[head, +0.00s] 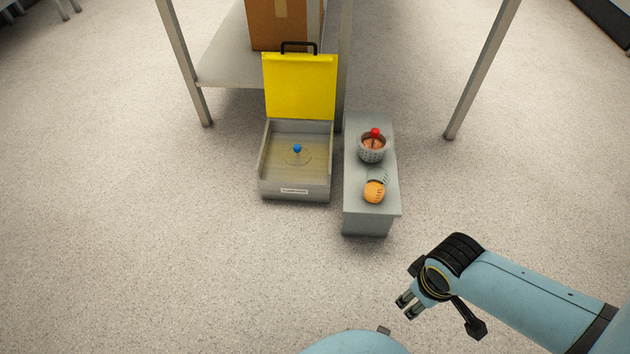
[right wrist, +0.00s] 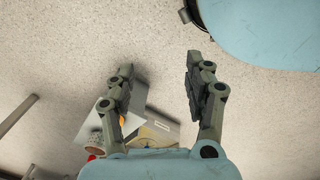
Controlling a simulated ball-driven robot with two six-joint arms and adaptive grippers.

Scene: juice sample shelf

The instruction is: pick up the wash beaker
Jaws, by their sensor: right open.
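No thing in view can be told for certain as the wash beaker. A grey perforated cup (head: 362,155) with a red knob (head: 375,132) and orange contents stands upright on a low grey stand (head: 355,190). A clear round piece with a blue knob (head: 297,149) sits inside an open grey box (head: 290,186). My right gripper (head: 405,306) is open and empty, in front and to the right of the stand, apart from everything. Its spread fingers also show in the right wrist view (right wrist: 158,68). My left gripper is not in view.
An orange fruit-like ball (head: 374,192) lies on the stand beside a small grey mesh piece (head: 379,177). The box's yellow lid (head: 299,86) stands raised. A table shelf (head: 226,70) bears a cardboard box (head: 278,24) behind. The floor in front is clear.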

